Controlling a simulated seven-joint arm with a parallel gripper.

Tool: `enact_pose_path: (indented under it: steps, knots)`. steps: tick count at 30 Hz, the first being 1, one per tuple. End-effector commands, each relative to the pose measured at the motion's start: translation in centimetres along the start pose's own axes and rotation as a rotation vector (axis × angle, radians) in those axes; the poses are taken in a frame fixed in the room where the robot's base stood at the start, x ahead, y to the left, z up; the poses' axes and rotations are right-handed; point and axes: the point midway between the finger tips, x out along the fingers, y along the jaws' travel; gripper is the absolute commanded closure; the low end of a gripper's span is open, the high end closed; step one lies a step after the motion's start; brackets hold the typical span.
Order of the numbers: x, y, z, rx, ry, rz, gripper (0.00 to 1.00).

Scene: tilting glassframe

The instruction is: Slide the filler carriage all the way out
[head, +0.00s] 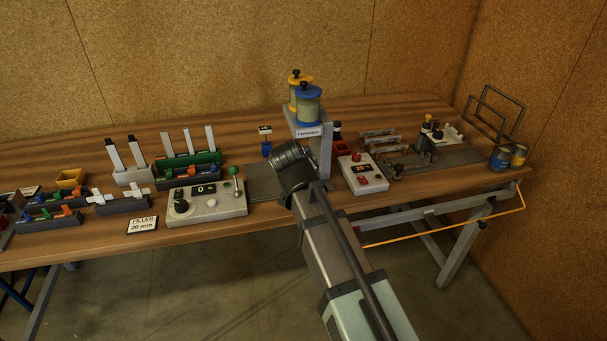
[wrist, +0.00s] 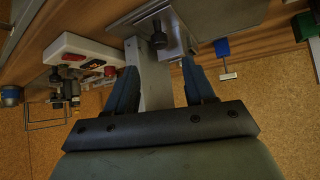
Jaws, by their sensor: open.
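The filler is a grey upright stand (head: 322,150) with a blue-capped and a yellow-capped canister (head: 308,105) on top. It stands behind a dark grey plate (head: 262,184) on the bench. My arm hides the stand's lower front in the head view. In the wrist view my gripper (wrist: 160,68) is open, with a blue finger on either side of a grey metal upright (wrist: 154,88). I cannot tell whether the fingers touch it. A black knob (wrist: 158,36) shows just beyond the fingertips, by a grey plate. Which of these parts is the carriage is unclear.
A control box with a lever (head: 205,200) stands left of the plate. A box with a red display (head: 362,172) stands right of the filler. A small blue sign stand (head: 266,148) is behind the plate. Racks and fixtures crowd the bench's left and right.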

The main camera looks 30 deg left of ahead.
Motion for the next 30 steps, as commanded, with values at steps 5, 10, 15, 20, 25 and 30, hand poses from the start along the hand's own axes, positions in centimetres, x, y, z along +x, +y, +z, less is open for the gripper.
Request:
enact_pose_path:
  steps: [5,10,15,20,25,30]
  knots:
    - [3.4,-0.1,-0.1,-0.001,-0.002,0.0,0.46]
    - [6.0,-0.1,-0.1,-0.001,-0.002,0.0,0.46]
    - [7.7,-0.1,-0.1,-0.001,-0.001,-0.001,0.46]
    - [8.4,-0.1,0.0,-0.001,-0.001,-0.001,0.46]
    - [8.6,0.0,0.0,-0.001,0.0,-0.001,0.46]
    - [8.5,0.0,0.0,-0.002,0.0,-0.001,0.48]
